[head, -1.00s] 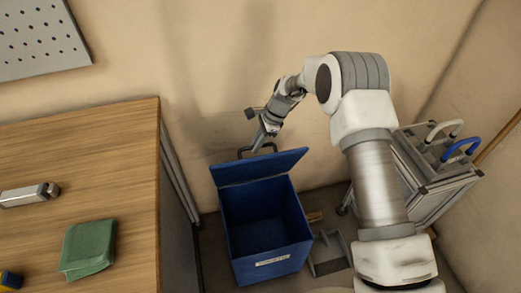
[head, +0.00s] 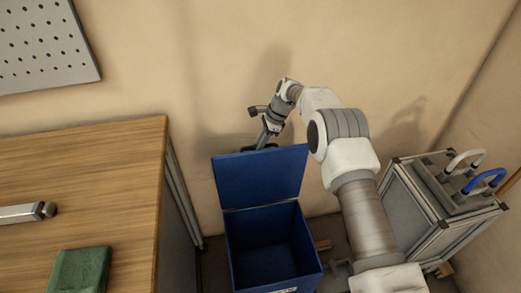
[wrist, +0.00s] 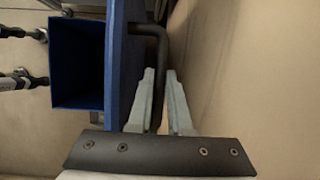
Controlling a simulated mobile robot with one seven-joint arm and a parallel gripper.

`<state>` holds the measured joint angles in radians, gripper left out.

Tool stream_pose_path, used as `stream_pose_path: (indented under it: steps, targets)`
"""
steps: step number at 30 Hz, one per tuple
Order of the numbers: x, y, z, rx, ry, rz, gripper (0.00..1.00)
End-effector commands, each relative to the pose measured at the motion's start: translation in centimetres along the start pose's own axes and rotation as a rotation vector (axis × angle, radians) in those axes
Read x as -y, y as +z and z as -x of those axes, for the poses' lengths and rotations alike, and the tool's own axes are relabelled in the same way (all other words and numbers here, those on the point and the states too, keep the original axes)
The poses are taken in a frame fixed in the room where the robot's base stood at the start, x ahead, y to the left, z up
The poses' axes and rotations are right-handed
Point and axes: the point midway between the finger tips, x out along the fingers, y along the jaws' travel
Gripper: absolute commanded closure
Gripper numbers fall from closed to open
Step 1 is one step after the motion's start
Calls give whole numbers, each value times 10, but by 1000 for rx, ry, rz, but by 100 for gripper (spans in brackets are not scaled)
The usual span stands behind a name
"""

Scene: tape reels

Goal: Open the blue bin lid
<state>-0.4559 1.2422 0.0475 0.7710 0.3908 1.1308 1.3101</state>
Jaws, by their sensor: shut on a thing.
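The blue bin (head: 267,245) stands on the floor to the right of the workbench, with its inside showing. Its blue lid (head: 260,176) is raised at the back and stands steeply up. In the wrist view the lid (wrist: 124,60) is a blue panel seen nearly edge-on, beside the bin (wrist: 76,60). My gripper (head: 265,140) is behind the top edge of the lid. In the wrist view my gripper (wrist: 161,85) has its two fingers on either side of the dark lid handle (wrist: 160,50) and is shut on it.
A grey cart (head: 435,205) with white and blue handles stands at right. The wall (head: 215,80) is close behind the lid.

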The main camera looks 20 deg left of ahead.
Motion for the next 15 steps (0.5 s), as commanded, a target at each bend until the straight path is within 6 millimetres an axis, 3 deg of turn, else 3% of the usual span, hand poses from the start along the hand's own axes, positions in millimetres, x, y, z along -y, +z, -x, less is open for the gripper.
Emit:
stream_pose_path:
  steps: [15]
  targets:
    - [14, -7, -6, -8, 6, -5, 100]
